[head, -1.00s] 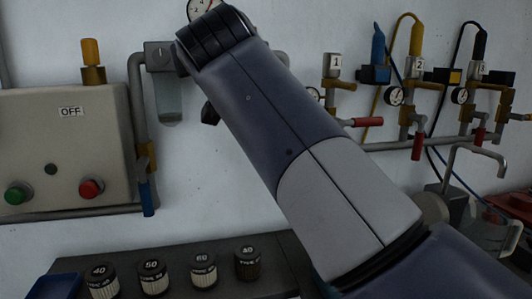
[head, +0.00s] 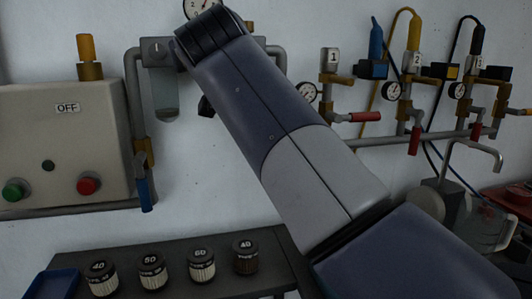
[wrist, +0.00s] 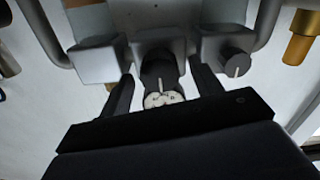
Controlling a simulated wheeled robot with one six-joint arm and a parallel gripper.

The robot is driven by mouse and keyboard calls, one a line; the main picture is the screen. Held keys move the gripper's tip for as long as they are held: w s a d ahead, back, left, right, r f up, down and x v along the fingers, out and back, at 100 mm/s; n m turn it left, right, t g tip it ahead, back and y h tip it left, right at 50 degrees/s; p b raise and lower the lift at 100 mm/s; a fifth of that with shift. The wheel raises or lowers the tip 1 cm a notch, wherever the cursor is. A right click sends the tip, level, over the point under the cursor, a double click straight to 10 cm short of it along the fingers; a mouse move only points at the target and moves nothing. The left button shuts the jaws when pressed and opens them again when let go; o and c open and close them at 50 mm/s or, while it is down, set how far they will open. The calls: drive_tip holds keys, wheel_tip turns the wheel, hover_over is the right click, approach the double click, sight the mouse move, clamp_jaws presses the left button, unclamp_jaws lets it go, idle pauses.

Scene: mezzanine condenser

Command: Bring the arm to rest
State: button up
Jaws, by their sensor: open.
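My arm (head: 300,165) reaches up and to the left across the head view, its bend near the top by the pressure gauge (head: 203,7). My gripper (wrist: 162,85) shows in the wrist view with its two dark fingers apart. Between the fingers, in the picture, is a dark round piece with a pale end (wrist: 163,98), beneath a grey fitting (wrist: 160,42). I see no contact between the fingers and this piece, and the depth between them is unclear. In the head view the gripper is mostly hidden behind the arm.
A control box (head: 65,140) marked OFF hangs at left, with a blue-handled valve (head: 145,190) beside it. Several cartridges stand on a dark shelf (head: 225,270). Numbered valves with red handles (head: 364,117) line the right wall.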

drive_tip(key=b+v, duration=0.1)
drive_tip(key=v, duration=0.8)
drive_tip(key=p+x, duration=0.1)
drive_tip(key=x, duration=0.9)
drive_tip(key=shift+w+p, duration=0.2)
drive_tip(key=shift+p, duration=0.2)
drive_tip(key=shift+w+a+r, duration=0.1)
drive_tip(key=shift+w, duration=0.1)
drive_tip(key=shift+s+r+n+p, duration=0.15)
drive_tip(key=shift+n+p, duration=0.45)
drive_tip(key=shift+n, duration=0.6)
drive_tip(key=shift+n+p, duration=0.4)
drive_tip(key=shift+n, duration=0.6)
drive_tip(key=shift+n+p, duration=0.55)
drive_tip(key=shift+n, duration=0.45)
drive_tip(key=n+p, duration=0.3)
drive_tip(key=n, duration=0.2)
drive_tip(key=n+p, duration=0.4)
drive_tip(key=n, duration=0.2)
drive_tip(key=shift+n, duration=0.3)
drive_tip(key=n+p, duration=0.2)
drive_tip(key=n, duration=0.1)
drive_tip(key=shift+f+n, duration=0.25)
drive_tip(key=shift+n, duration=0.55)
